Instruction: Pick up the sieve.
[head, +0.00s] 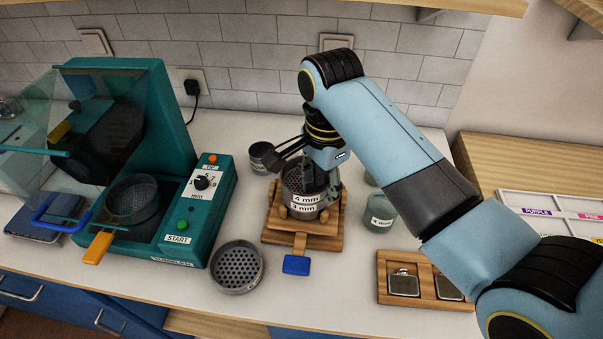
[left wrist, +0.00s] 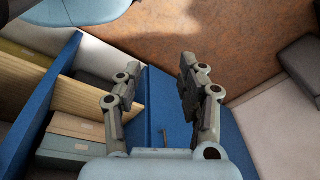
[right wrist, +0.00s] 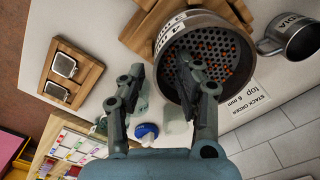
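A round metal sieve (head: 237,268) with large holes lies alone on the counter. More sieves (head: 306,204), labelled 4 mm and 3 mm, are stacked on a wooden stand (head: 327,236). My right gripper (head: 309,172) points down over the stack. In the right wrist view the top sieve (right wrist: 228,60) shows a perforated floor with orange beads beneath or in its holes. There my right gripper (right wrist: 160,78) is open, one finger outside the rim, the other overlapping the inside; contact cannot be told. My left gripper (left wrist: 153,88) is open and empty, away from the sieves.
A green machine (head: 165,215) with a clear lid stands at the left. A metal cup (head: 262,157) is behind the stack and a greenish jar (head: 381,212) to its right. A wooden tray (head: 428,297) with flasks lies front right. Counter between machine and stand is partly clear.

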